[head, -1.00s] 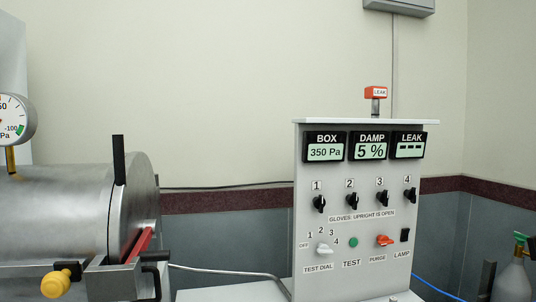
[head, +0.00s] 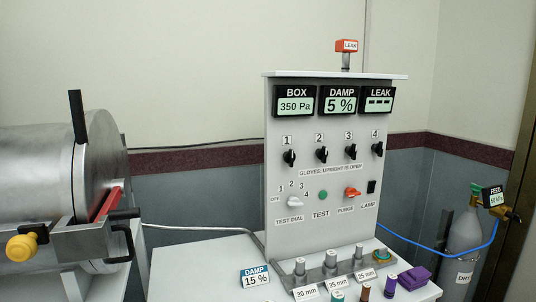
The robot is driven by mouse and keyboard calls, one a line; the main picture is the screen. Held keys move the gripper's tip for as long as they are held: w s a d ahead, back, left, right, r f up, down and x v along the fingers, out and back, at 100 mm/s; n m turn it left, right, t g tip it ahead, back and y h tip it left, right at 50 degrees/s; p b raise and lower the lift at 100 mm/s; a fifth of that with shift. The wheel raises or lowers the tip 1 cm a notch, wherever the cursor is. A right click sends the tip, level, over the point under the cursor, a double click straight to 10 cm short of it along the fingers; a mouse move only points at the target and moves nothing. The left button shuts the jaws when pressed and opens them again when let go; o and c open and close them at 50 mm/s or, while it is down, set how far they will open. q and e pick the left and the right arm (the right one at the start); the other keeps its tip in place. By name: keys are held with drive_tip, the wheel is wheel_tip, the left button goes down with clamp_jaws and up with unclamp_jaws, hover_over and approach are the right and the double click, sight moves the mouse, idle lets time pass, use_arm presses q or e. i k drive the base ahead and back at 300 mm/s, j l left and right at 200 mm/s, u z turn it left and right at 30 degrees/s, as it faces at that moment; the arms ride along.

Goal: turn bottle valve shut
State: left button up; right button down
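A grey gas bottle (head: 464,238) marked "DRY" stands upright on the far right, beyond the table. At its top is a valve with a green knob (head: 476,188). A small black gauge box (head: 493,196) labelled "FEED" sits beside the valve, with a lit reading too small to read surely, and brass fittings are next to it. A blue hose (head: 440,252) runs from the bottle to the left behind the panel. How far the valve is turned cannot be told. Neither of my grippers is in view.
A grey control panel (head: 290,225) stands on a white table (head: 195,265), between the steel chamber (head: 40,175) on the left and the bottle. Several small parts and a purple block (head: 414,277) lie at the table's front.

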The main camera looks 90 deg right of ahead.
sight(477, 189)
drive_tip(key=z, duration=4.15)
drive_tip(key=u, duration=0.4)
drive_tip(key=i+l+u, duration=0.2)
drive_tip(key=u, duration=0.15)
drive_tip(key=i+l+u, duration=0.1)
drive_tip(key=l+u, duration=0.3)
drive_tip(key=i+l+u, duration=0.1)
drive_tip(key=l+u, duration=0.25)
